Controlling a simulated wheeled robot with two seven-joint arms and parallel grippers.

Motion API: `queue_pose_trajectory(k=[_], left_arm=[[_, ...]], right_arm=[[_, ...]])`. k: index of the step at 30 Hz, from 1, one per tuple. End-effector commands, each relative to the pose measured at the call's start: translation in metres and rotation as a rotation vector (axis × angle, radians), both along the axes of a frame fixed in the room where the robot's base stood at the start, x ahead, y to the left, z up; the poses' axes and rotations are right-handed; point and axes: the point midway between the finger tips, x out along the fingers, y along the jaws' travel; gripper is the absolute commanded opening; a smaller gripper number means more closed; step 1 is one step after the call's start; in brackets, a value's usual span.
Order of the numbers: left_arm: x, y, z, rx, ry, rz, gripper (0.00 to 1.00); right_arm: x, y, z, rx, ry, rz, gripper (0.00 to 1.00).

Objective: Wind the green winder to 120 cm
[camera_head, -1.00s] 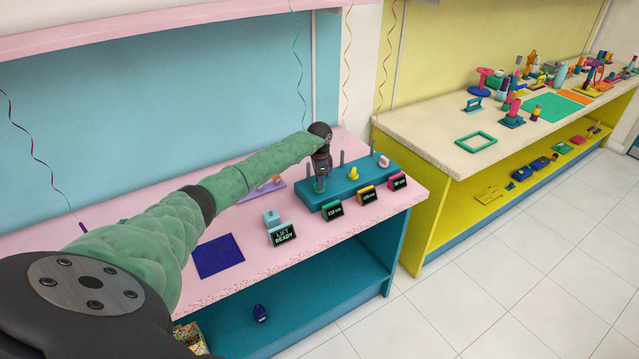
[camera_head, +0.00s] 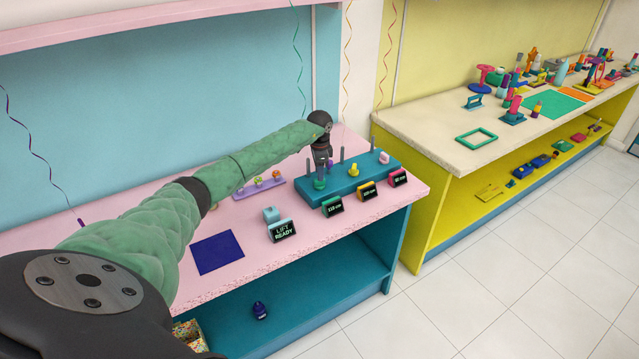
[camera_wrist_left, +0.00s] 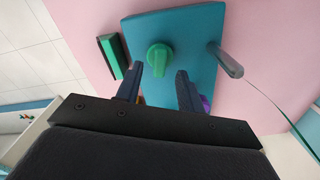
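The green winder (camera_head: 319,184) is a round knob with a raised grip bar on the left end of the teal block (camera_head: 341,187). It also shows in the left wrist view (camera_wrist_left: 159,58). The green-framed display (camera_head: 332,206) stands in front of it; its small digits look like 118 cm, but I cannot read them surely. My left gripper (camera_head: 321,163) is above the green winder, pointing down. In the left wrist view its two fingers (camera_wrist_left: 160,76) are apart, with nothing between them, and the knob shows beyond their tips. My right gripper is not in view.
A yellow winder (camera_head: 353,172) and a pink one (camera_head: 384,158) sit farther right on the block. Thin metal posts (camera_wrist_left: 228,62) rise behind.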

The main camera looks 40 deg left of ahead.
Motion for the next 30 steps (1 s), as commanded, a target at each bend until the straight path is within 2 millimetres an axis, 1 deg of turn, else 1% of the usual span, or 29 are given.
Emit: queue_pose_trajectory(k=[1,13,16,23,26,27,28,30], left_arm=[[0.000,0.000,-0.009,-0.001,0.001,0.000,0.38],[0.000,0.000,-0.047,0.000,0.000,0.000,0.38],[0.000,0.000,-0.052,0.000,0.000,0.000,0.38],[0.000,0.000,-0.051,-0.001,-0.001,0.000,0.38],[0.000,0.000,-0.051,0.000,-0.001,0.000,0.19],[0.000,0.000,-0.051,0.000,-0.001,0.000,0.11],[0.000,0.000,-0.051,0.000,-0.001,0.000,0.09],[0.000,0.000,-0.051,0.000,-0.001,0.002,0.09]], right_arm=[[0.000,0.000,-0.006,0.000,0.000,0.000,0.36],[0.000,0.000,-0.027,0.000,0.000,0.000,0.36],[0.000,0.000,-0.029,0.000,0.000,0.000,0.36],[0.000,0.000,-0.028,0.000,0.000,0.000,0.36],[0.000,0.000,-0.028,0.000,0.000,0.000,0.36],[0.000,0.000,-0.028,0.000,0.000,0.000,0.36],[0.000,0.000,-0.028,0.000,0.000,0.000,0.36],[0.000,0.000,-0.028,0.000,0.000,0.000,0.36]])
